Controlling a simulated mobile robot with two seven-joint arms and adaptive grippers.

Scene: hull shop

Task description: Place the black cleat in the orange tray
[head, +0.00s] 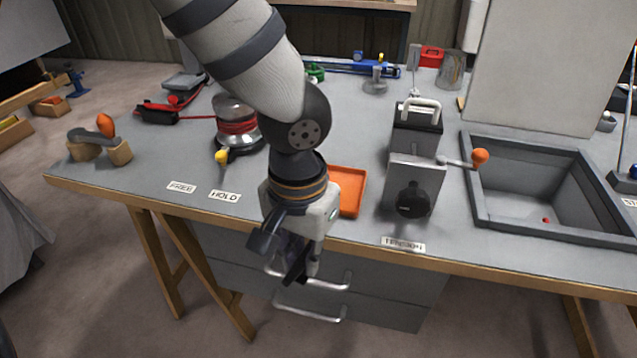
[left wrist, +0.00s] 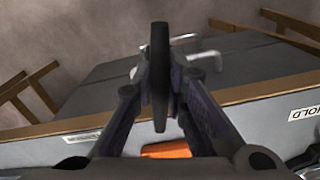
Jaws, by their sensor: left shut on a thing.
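My left gripper (head: 303,262) comes down from the top and hangs in front of the bench's front edge, by the drawers. It is shut on the black cleat (head: 296,268), a dark narrow piece partly hidden by the fingers. In the left wrist view the cleat (left wrist: 160,72) stands upright and edge-on between the fingers of the gripper (left wrist: 163,85). The orange tray (head: 351,189) lies on the bench just behind the gripper, its left part hidden by my wrist. A strip of the tray (left wrist: 168,151) shows low in the left wrist view. My right gripper is not in view.
Right of the tray stands a grey device (head: 415,175) with a black knob and handle. A sunken grey basin (head: 545,190) is farther right. A red spool (head: 237,122) stands left of my wrist. Drawer handles (head: 310,311) stick out below the bench edge.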

